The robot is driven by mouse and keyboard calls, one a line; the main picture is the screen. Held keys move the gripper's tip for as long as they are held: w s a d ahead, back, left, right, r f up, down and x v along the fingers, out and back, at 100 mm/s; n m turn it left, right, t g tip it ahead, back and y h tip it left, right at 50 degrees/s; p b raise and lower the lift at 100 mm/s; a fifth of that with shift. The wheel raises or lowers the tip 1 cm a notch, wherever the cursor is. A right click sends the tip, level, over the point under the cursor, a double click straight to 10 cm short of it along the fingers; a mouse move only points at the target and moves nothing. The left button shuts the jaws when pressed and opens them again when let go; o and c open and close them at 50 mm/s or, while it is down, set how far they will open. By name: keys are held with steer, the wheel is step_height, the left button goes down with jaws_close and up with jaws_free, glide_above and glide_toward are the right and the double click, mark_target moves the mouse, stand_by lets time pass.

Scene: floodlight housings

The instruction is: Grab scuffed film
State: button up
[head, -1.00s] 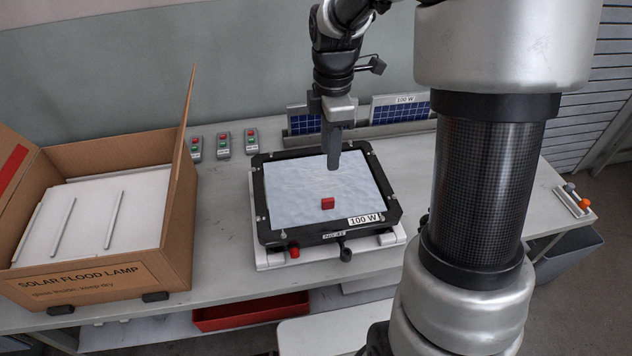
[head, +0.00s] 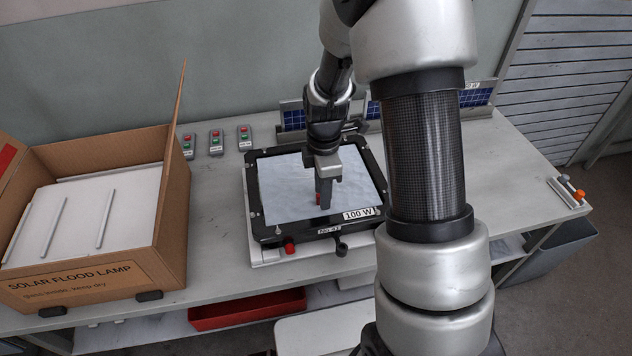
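The pale, wrinkled-looking film (head: 290,180) covers the face of the black-framed 100 W flood lamp housing (head: 262,236) in the middle of the bench. A small red block or tab (head: 318,199) is on the film near the lamp's front edge, mostly hidden behind my gripper. My gripper (head: 325,205) points down over the film, with its fingertips at the red tab. The fingers are seen edge-on, so I cannot tell whether they are open or closed on the tab.
An open cardboard box (head: 90,275) with white panels stands at left. Several small button boxes (head: 216,142) and blue solar panels (head: 472,97) line the back. A red bin (head: 245,310) is below the bench. The bench's right side is mostly clear.

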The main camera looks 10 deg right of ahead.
steer(key=shift+f, duration=0.3)
jaws_close()
